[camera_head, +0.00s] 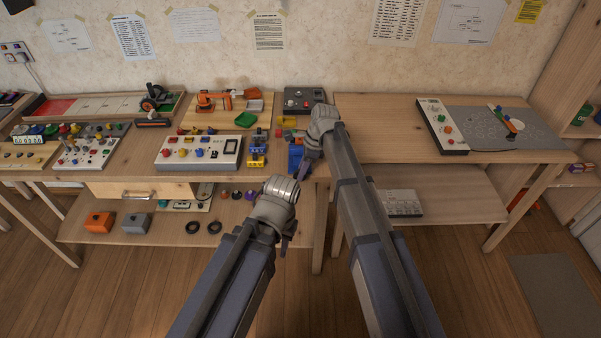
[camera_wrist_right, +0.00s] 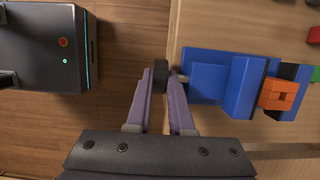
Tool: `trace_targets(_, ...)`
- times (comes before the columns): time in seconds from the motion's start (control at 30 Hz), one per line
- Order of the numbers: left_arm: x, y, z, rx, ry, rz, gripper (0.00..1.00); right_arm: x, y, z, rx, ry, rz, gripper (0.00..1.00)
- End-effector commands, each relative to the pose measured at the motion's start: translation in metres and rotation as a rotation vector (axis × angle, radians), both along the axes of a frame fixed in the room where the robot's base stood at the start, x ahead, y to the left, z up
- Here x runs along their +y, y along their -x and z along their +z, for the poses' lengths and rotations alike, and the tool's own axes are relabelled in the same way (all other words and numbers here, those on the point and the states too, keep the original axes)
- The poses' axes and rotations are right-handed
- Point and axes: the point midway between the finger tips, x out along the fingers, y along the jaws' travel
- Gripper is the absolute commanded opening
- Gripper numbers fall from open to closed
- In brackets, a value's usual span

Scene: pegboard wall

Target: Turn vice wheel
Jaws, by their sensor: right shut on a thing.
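The blue vice (camera_head: 295,156) sits at the front edge of the workbench, left of my right wrist. In the right wrist view the vice (camera_wrist_right: 225,82) has an orange block (camera_wrist_right: 279,94) at its far end and a small dark wheel (camera_wrist_right: 160,68) on its near end, beyond the table edge. My right gripper (camera_wrist_right: 160,85) is shut on the wheel, with its two purple fingers on either side of it. In the head view my right gripper (camera_head: 308,165) is partly hidden by its wrist. My left gripper (camera_head: 284,246) hangs low in front of the bench, its fingers mostly hidden.
A white panel with coloured knobs (camera_head: 198,153) and a small yellow and blue item (camera_head: 257,153) stand left of the vice. A grey box (camera_head: 305,99) stands behind. The benchtop to the right (camera_head: 385,130) is largely clear. A lower shelf (camera_head: 455,200) runs below.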

Motion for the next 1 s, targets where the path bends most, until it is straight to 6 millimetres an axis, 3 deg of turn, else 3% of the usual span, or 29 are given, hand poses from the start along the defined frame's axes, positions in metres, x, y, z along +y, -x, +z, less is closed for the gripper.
trace_targets(0.43,0.0,0.0,-0.03,0.0,0.0,0.0,0.33,-0.006,0.001,-0.006,0.001,-0.266,0.002,0.0)
trace_targets(1.0,0.0,0.0,-0.035,0.0,0.0,0.0,0.33,-0.006,0.002,-0.003,0.003,-0.333,0.004,0.0)
